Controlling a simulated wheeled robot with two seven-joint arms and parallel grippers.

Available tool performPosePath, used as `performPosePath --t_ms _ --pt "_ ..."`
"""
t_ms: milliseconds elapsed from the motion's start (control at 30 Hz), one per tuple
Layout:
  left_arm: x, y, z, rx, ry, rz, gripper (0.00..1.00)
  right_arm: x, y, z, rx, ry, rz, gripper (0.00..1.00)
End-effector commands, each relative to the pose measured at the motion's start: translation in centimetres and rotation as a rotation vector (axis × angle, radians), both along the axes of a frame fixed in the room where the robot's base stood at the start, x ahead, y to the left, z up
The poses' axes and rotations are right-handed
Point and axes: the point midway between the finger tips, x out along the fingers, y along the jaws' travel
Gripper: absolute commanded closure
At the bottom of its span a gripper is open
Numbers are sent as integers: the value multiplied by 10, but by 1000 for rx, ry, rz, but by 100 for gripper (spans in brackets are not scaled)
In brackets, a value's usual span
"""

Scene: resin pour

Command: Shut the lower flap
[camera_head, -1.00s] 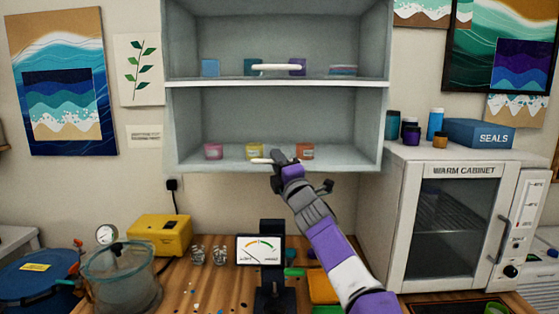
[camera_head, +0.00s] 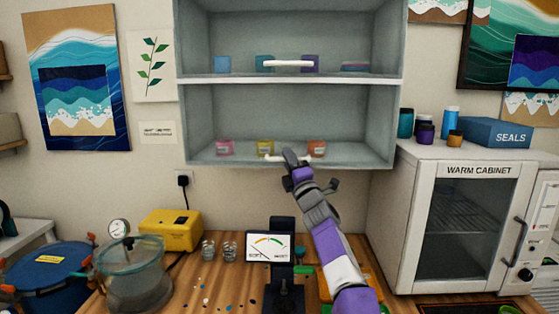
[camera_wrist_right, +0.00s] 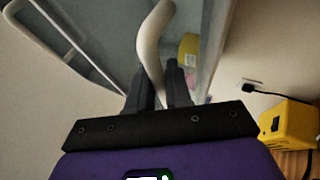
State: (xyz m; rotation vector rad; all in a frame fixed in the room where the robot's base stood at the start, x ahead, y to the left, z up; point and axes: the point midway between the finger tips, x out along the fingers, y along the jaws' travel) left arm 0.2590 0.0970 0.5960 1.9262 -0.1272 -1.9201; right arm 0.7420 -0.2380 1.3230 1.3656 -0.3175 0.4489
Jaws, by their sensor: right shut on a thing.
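The wall cabinet has two stacked compartments, each with a white bar handle at its front. The lower flap's handle (camera_head: 276,159) is at the bottom front of the lower compartment. My right gripper (camera_head: 291,157) is at this handle, and in the right wrist view its fingers (camera_wrist_right: 160,85) are shut on the curved white handle (camera_wrist_right: 152,45). The flap's panel looks clear, and I cannot tell its exact angle. The upper handle (camera_head: 288,64) crosses the upper compartment's lower part. My left gripper is not in view.
Pink (camera_head: 225,147), yellow (camera_head: 265,147) and orange (camera_head: 316,148) jars stand on the lower shelf. The warm cabinet (camera_head: 470,225) stands at the right.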

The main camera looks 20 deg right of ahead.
Motion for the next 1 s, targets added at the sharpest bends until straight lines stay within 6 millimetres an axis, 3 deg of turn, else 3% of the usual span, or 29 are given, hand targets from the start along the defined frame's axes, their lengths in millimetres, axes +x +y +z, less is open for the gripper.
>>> performPosePath --t_ms 133,533,567,600,1000 --pt "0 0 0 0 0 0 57 2 -10 -2 4 -3 -17 100" --pt "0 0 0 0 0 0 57 1 -11 1 -4 -11 -20 100" --pt "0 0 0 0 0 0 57 1 -11 1 -5 -12 -20 80" --pt "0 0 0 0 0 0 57 1 -11 1 -5 -12 -20 75" --pt "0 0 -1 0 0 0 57 -1 -12 1 -6 -13 -22 75"
